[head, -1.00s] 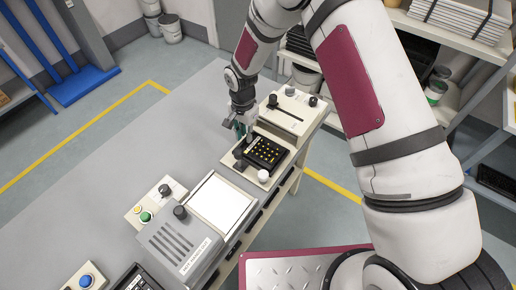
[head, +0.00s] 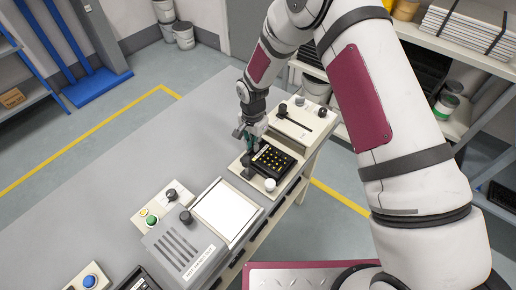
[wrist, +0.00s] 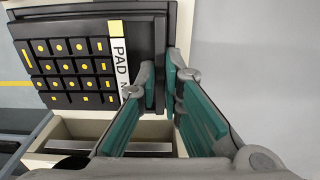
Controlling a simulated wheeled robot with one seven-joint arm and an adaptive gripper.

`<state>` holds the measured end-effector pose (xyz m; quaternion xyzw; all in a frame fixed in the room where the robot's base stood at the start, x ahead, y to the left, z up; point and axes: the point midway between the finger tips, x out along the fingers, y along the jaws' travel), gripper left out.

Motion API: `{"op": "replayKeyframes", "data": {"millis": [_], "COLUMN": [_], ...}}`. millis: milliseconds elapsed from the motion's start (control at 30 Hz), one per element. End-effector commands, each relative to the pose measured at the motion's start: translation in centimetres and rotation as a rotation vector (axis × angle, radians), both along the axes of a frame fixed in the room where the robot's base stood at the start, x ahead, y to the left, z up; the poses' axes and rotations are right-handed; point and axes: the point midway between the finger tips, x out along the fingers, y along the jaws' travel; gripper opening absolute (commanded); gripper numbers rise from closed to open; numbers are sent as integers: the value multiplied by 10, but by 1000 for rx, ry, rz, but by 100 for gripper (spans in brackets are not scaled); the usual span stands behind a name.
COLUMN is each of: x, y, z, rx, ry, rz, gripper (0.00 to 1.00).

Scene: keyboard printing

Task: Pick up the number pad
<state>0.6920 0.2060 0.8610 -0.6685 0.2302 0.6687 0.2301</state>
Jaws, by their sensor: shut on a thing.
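The number pad (head: 272,159) is black with rows of yellow-marked keys, at the near right end of the grey bench. In the wrist view the number pad (wrist: 75,70) fills the upper left, with a white label strip reading "PAD" along its right edge. My gripper (head: 253,146) is at the pad's left edge in the head view. In the wrist view my gripper (wrist: 163,84) is shut on the pad's labelled edge, with green finger pads on either side of it. I cannot tell whether the pad is clear of the beige fixture (wrist: 88,130) below.
A beige control box (head: 303,117) with a slider stands just beyond the pad. A white knob (head: 270,184) and a dark upright post (head: 248,171) stand close to the pad. A grey machine with a white plate (head: 226,207) is nearer. The grey bench top (head: 165,150) is clear to the left.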

Motion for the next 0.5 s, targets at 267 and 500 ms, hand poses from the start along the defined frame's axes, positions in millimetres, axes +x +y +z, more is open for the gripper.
{"op": "replayKeyframes", "data": {"millis": [267, 500], "x": [2, 2], "y": [0, 0], "z": [33, 75], "rx": [1, 1], "ry": [-5, -4], "rz": [0, 1], "gripper": [0, 0]}}
